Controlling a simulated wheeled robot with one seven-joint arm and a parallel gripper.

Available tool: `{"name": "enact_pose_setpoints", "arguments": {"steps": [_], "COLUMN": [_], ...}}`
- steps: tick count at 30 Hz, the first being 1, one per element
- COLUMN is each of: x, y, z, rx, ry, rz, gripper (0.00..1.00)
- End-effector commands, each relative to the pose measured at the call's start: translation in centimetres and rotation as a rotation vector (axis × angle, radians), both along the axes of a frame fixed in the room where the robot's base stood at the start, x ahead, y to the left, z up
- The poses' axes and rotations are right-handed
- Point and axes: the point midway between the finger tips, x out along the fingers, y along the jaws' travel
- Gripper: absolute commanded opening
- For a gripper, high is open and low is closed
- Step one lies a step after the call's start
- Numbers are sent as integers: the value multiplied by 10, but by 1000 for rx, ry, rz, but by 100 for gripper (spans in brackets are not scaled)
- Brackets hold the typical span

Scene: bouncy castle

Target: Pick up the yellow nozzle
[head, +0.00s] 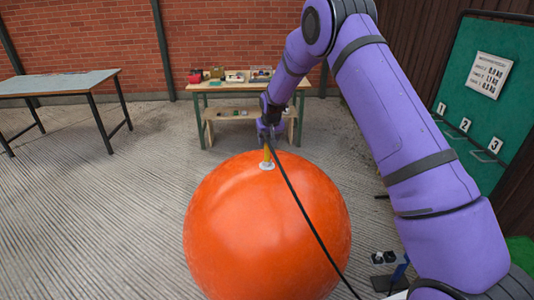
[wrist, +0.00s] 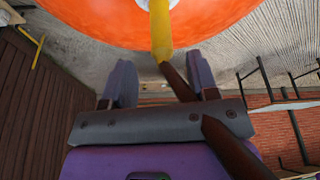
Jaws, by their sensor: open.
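The yellow nozzle (head: 267,154) stands upright in a pale round valve (head: 267,166) on top of the big orange ball (head: 266,230). In the wrist view the nozzle (wrist: 160,30) runs down from the ball, and its near end lies around the level of my fingertips. My gripper (head: 268,135) is just above the nozzle in the head view. In the wrist view my gripper (wrist: 161,70) is open, one finger on each side. A dark hose (wrist: 178,82) leaves the nozzle's end and passes between the fingers. I see no finger touching the nozzle.
The black hose (head: 303,210) hangs across the ball's front to the lower right. A green workbench (head: 213,87) with small items stands behind. A grey table (head: 60,83) is at left. A green board (head: 490,85) with numbered hooks is at right. The floor at left is clear.

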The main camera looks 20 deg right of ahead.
Motion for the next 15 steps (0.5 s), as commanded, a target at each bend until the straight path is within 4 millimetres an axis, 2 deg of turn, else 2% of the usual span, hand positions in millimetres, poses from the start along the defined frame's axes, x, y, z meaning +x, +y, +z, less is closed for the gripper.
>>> {"name": "enact_pose_setpoints", "arguments": {"steps": [9, 15], "x": [13, 15], "y": [3, 3], "z": [-40, -43], "rx": [0, 0], "ry": [3, 0], "rz": [0, 0], "gripper": [54, 54]}}
